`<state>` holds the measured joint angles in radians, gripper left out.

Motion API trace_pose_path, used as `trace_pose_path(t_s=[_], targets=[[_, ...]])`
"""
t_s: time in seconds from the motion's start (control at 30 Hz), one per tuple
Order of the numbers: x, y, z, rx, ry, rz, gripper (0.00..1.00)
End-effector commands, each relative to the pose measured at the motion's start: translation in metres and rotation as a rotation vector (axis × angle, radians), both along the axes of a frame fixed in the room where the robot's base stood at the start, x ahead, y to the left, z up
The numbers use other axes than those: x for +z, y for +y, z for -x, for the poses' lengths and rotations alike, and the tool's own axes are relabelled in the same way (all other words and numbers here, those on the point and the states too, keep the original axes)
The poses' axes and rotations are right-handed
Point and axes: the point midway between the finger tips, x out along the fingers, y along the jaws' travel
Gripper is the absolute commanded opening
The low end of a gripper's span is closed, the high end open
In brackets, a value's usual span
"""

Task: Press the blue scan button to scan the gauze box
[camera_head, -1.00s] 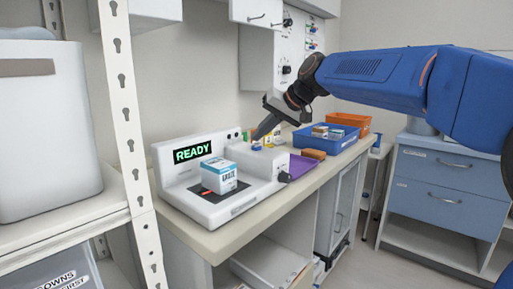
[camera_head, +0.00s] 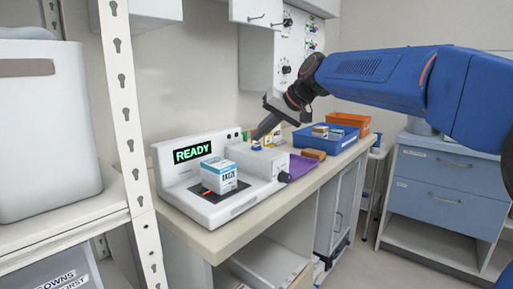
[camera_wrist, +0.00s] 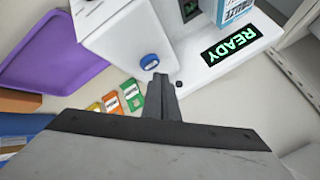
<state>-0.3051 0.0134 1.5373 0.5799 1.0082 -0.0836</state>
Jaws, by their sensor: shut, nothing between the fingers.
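A white scanner (camera_head: 240,207) stands on the counter, and its display (camera_head: 193,152) reads READY in green. The white and blue gauze box (camera_head: 219,176) sits upright on the scanner's dark plate. The blue scan button (camera_head: 256,147) is on top of the raised white housing at the scanner's right; it also shows in the wrist view (camera_wrist: 149,61). My gripper (camera_head: 255,138) is shut and empty, pointing down at the button. In the wrist view the gripper tips (camera_wrist: 160,77) appear just beside the button; whether they touch it I cannot tell.
A purple tray (camera_head: 300,166) lies right of the scanner, with a brown box (camera_head: 314,154) beside it. A blue bin (camera_head: 325,140) and an orange bin (camera_head: 350,121) stand farther back. Small coloured packets (camera_wrist: 112,102) lie behind the scanner. A shelf post (camera_head: 127,130) rises at the left.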

Motion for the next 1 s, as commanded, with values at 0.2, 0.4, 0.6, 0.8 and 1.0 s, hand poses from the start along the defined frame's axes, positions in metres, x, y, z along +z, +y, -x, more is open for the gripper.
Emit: trace_pose_path(t_s=[0.2,0.4,0.6,0.8,1.0], targets=[[0.0,0.0,0.0,0.0,0.0,0.0,0.0],[-0.0003,0.0,0.0001,0.0,0.0,0.0,0.0],[-0.005,0.0,0.0001,0.0,0.0,0.0,0.0],[-0.0086,0.0,0.0002,0.0,0.0,0.0,0.0],[-0.0084,0.0,0.0001,0.0,0.0,0.0,0.0]])
